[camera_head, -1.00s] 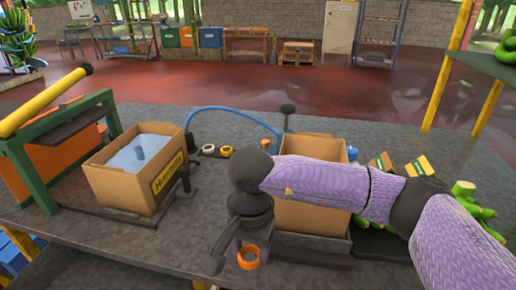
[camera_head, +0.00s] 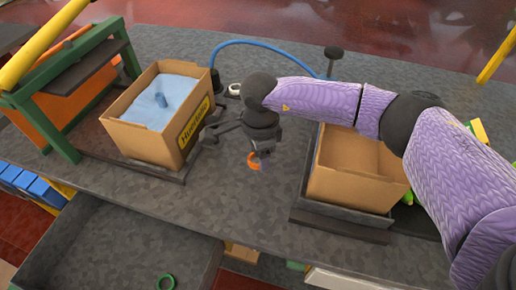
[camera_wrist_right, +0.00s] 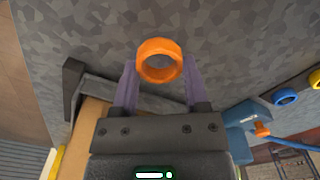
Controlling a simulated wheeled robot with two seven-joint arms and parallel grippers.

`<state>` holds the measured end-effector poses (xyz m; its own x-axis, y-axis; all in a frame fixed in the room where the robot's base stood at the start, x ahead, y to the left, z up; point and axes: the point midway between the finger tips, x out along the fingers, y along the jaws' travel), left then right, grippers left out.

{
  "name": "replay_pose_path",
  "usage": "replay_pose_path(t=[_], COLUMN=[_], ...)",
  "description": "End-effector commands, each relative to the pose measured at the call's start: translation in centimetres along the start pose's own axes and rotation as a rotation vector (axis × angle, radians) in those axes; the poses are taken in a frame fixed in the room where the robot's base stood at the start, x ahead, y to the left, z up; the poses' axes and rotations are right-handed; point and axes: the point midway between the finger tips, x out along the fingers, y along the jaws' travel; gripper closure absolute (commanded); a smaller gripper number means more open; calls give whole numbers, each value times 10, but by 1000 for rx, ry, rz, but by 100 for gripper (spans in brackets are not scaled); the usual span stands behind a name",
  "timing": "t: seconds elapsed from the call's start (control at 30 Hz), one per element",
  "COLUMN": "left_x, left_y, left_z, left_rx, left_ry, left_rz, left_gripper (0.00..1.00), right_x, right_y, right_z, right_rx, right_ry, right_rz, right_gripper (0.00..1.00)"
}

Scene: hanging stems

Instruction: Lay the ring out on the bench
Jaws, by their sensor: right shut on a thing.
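The orange ring (camera_head: 253,161) is at the fingertips of my right gripper (camera_head: 260,153), over the bare bench (camera_head: 235,195) between the two cardboard boxes. In the right wrist view, the ring (camera_wrist_right: 159,46) sits between the two purple fingers of the right gripper (camera_wrist_right: 160,72), which are shut on it. Its round opening shows there. I cannot tell whether the ring touches the bench. My left gripper is not in view.
A box with blue contents (camera_head: 184,149) stands left; an open, empty-looking box (camera_head: 345,188) stands right. A white ring (camera_head: 234,89) lies behind. Bench front is clear.

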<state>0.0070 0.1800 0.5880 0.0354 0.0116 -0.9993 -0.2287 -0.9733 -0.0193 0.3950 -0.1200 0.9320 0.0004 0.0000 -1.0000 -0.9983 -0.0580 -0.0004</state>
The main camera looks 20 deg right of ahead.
Motion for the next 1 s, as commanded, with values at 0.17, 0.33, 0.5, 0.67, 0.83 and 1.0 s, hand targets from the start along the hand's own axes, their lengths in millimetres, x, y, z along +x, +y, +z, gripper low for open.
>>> replay_pose_path(t=[0.17, 0.33, 0.5, 0.67, 0.83, 1.0], left_x=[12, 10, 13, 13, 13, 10], left_y=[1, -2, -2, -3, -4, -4], left_z=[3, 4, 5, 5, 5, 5], left_rx=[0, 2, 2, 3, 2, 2], left_ry=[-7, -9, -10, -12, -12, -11], left_rz=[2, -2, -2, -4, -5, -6], left_gripper=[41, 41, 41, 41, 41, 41], right_x=[40, 43, 46, 46, 45, 42], right_y=[0, 0, 0, 0, 0, 0], right_z=[0, 0, 0, 0, 0, 0], right_rx=[0, -1, -1, -1, -1, -1], right_ry=[0, -1, -1, 0, 0, 0], right_rz=[3, -1, 0, -1, -1, -1], right_gripper=[96, 96, 96, 17, 7, 7])
